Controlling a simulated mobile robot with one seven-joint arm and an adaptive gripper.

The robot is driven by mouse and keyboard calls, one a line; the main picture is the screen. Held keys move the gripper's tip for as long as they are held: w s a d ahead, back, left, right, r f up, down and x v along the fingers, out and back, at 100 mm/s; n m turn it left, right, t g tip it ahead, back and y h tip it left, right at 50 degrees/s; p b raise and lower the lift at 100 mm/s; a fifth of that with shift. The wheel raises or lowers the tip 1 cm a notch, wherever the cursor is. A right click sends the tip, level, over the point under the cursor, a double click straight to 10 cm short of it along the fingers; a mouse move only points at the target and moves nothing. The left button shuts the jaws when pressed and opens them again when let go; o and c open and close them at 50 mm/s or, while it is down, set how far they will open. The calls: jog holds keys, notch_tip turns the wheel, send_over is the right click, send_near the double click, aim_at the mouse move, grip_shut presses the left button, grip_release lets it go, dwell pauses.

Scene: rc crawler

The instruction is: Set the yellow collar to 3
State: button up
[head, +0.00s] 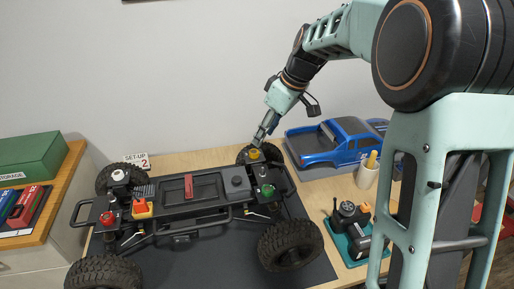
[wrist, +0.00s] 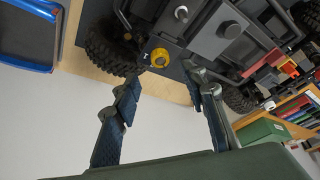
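The yellow collar (head: 255,154) sits at the far right corner of the crawler chassis (head: 205,192), by a wheel. In the wrist view the yellow collar (wrist: 160,57) is a round knob with a lighter centre, just beyond the fingertips. Its marks are too small to read. My gripper (head: 260,138) points down over that corner in the head view. In the wrist view my gripper (wrist: 161,82) is open, with its fingers spread on either side of the line to the collar and nothing between them. I cannot tell whether a fingertip touches the collar.
Other corners carry a white collar (head: 118,175), a red collar (head: 107,217) and a green collar (head: 267,190). A set-up card (head: 137,161) showing "2" stands behind. A blue truck body (head: 335,142), a cup (head: 367,174) and a teal tray (head: 357,247) lie to the right.

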aim_at(255, 152)
jog(key=x, duration=0.7)
jog(key=shift+f, duration=0.1)
grip_shut()
